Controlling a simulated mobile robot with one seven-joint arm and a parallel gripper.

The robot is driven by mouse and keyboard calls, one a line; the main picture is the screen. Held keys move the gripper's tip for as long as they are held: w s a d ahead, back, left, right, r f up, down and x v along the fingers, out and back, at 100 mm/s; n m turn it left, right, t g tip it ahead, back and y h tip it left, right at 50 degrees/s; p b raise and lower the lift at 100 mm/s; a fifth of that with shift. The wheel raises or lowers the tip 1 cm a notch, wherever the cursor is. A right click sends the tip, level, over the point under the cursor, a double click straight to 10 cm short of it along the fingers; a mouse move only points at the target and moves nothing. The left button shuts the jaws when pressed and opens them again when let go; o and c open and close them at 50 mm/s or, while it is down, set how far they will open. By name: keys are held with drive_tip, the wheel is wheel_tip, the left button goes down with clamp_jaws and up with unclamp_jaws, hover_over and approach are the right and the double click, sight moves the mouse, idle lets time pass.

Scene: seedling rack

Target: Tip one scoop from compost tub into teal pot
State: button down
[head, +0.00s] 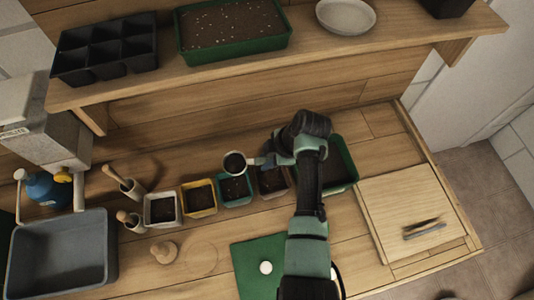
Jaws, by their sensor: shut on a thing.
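My gripper (267,160) is shut on the handle of a small pale round scoop (235,163). The scoop's bowl shows dark contents and looks about level. It is above the back edge of the teal pot (237,203), whose dark soil shows partly in front of the scoop. The compost tub (350,158) is a green tub with dark compost, right of my gripper and partly hidden by my arm.
A yellow pot (199,213) and a white pot (163,223) stand left of the teal pot, and a brownish pot (271,195) stands right. A shelf (300,58) with trays crosses behind. A grey basin (60,225) is at left; a board (400,205) lies at right.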

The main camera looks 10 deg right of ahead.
drive_tip(key=t, duration=0.1)
drive_tip(key=r+t+h, duration=0.1)
drive_tip(key=shift+s+a+n+t+p, duration=0.25)
drive_tip(key=shift+n+t+p, duration=0.05)
drive_tip(key=shift+n+p, duration=0.1)
drive_tip(key=shift+n+t+h+b, duration=0.3)
drive_tip(key=shift+t+b, duration=0.3)
drive_tip(key=shift+t, duration=0.4)
drive_tip(key=shift+a+f+n+t+b, duration=0.1)
drive_tip(key=shift+f+n+t+b, duration=0.15)
drive_tip(key=shift+t+b, duration=0.5)
drive_tip(key=b, duration=0.2)
drive_tip(key=n+t+b, duration=0.1)
drive_tip(key=b, duration=0.1)
drive_tip(key=shift+s+a+r, duration=0.2)
drive_tip(key=shift+s+r, duration=0.05)
drive_tip(key=shift+r, duration=0.05)
drive_tip(key=t+b, duration=0.1)
drive_tip(key=b, duration=0.1)
drive_tip(key=n+t+b, duration=0.1)
drive_tip(key=b, duration=0.2)
drive_tip(key=t+b, duration=0.1)
drive_tip(key=b, duration=0.2)
drive_tip(key=shift+s+a+r+n, duration=0.2)
drive_tip(key=shift+s+r+n, duration=0.05)
drive_tip(key=shift+n, duration=0.1)
drive_tip(key=r+t+b, duration=0.1)
drive_tip(key=b, duration=0.3)
drive_tip(key=shift+s+a+n, duration=0.1)
drive_tip(key=shift+n, duration=0.2)
